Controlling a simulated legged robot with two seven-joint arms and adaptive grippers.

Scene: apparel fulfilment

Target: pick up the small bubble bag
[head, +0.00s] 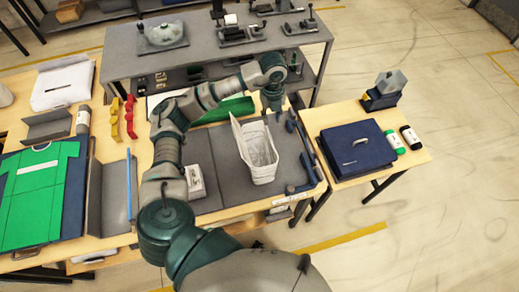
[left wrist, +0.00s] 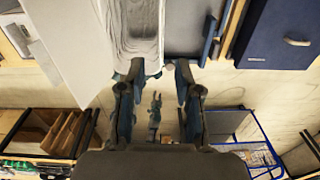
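A white, crinkled bag with an open top and a raised flap (head: 258,158), which looks like the bubble bag, stands on the grey mat of the wooden table in the head view. It also shows at the top of the left wrist view (left wrist: 140,28). My left gripper (head: 272,106) points down just behind the bag, near the table's far right corner. In the left wrist view its fingers (left wrist: 157,80) are apart with nothing between them. The bag's near end is close to the left-hand finger; I cannot tell whether they touch. My right gripper is not in view.
Blue rails (head: 303,150) run along the table's right edge. A side table holds a dark blue box (head: 357,150). A grey bench (head: 120,55) with tools stands behind. A green shirt (head: 38,190) lies at the left. A small white box (head: 196,180) sits left of the bag.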

